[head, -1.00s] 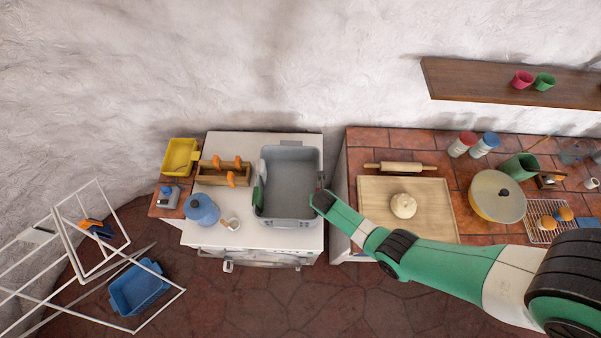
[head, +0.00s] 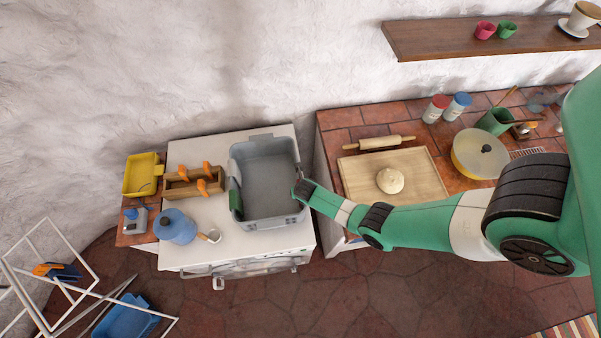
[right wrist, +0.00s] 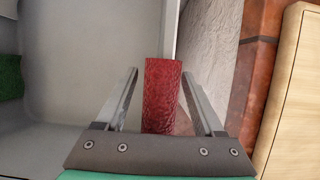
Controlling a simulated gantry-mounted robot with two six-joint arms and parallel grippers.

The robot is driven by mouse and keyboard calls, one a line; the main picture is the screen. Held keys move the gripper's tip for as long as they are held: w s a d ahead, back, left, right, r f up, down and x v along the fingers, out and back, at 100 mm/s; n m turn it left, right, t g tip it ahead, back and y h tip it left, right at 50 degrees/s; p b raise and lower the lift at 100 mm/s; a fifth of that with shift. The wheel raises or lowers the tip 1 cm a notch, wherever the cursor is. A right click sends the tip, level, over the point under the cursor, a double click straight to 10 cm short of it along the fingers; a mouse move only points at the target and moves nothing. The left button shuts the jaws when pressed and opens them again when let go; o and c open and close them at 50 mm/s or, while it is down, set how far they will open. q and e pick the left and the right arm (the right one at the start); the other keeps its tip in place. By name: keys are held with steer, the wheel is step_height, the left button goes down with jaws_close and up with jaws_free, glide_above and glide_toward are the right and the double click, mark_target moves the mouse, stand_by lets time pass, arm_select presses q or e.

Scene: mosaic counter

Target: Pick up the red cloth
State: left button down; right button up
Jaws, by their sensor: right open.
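The red cloth (right wrist: 162,95) shows in the right wrist view as a narrow strip lying over the right rim of the grey bin (head: 265,222). My right gripper (right wrist: 160,73) is open, with one finger on each side of the cloth. I cannot tell whether the fingers touch it. In the head view my right gripper (head: 300,189) is at the bin's right rim, and the cloth there is hidden or too small to make out. My left gripper is in neither view.
A green cloth (head: 235,198) hangs at the bin's left side. A wooden caddy (head: 194,184), a blue jug (head: 175,227) and a yellow basket (head: 143,175) stand to the left.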

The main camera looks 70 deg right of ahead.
steer(key=shift+w+d+f, duration=0.1)
steer(key=shift+d+f, duration=0.05)
jaws_close()
stand_by(0.4)
